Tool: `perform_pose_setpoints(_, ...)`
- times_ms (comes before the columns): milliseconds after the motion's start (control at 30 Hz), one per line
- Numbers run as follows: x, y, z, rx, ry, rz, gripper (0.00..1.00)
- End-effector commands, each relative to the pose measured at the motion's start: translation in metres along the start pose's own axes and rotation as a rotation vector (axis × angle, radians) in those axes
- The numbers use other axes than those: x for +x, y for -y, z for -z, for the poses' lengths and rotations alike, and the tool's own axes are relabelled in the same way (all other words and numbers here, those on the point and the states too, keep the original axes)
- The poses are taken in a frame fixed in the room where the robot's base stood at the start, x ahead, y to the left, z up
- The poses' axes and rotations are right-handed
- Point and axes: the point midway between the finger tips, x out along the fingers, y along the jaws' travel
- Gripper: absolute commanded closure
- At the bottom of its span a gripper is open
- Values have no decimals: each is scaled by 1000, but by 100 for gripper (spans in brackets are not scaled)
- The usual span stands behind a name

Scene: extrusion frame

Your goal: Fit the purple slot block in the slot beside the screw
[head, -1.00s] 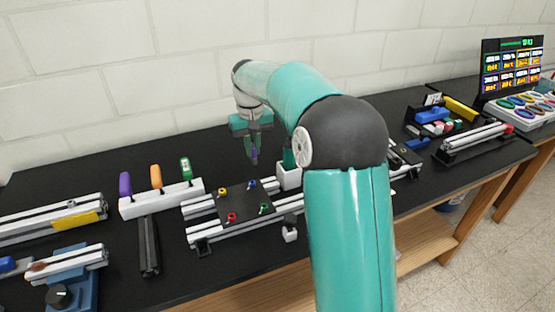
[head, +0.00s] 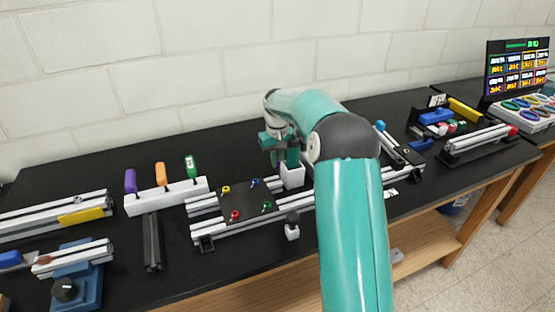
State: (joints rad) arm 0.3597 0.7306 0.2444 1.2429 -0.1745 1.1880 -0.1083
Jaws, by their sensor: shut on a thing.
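In front stands the extrusion frame (head: 260,222), with light rails and a dark plate (head: 228,205). The plate bears a yellow screw (head: 226,188), a blue screw (head: 255,182), a red screw (head: 235,214) and a green screw (head: 266,205). The slots are too small to tell apart.
A white rack (head: 166,197) with purple, orange and green handles stands left of the frame. A dark extrusion (head: 153,243) lies before it. A small block with a dark knob (head: 292,228) sits at the front rail. My arm hides part of the rails' middle.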

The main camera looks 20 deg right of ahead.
Motion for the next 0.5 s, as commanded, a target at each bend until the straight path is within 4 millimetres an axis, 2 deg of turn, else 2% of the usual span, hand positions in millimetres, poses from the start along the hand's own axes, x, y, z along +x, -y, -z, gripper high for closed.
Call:
perform_pose_setpoints(267, 3, 0, 0, 1, 1, 0, 100)
perform_pose_setpoints(300, 3, 0, 0, 1, 1, -1, 85)
perform_pose_setpoints(400, 3, 0, 0, 1, 1, 0, 67)
perform_pose_setpoints(500, 3, 0, 0, 1, 1, 0, 67)
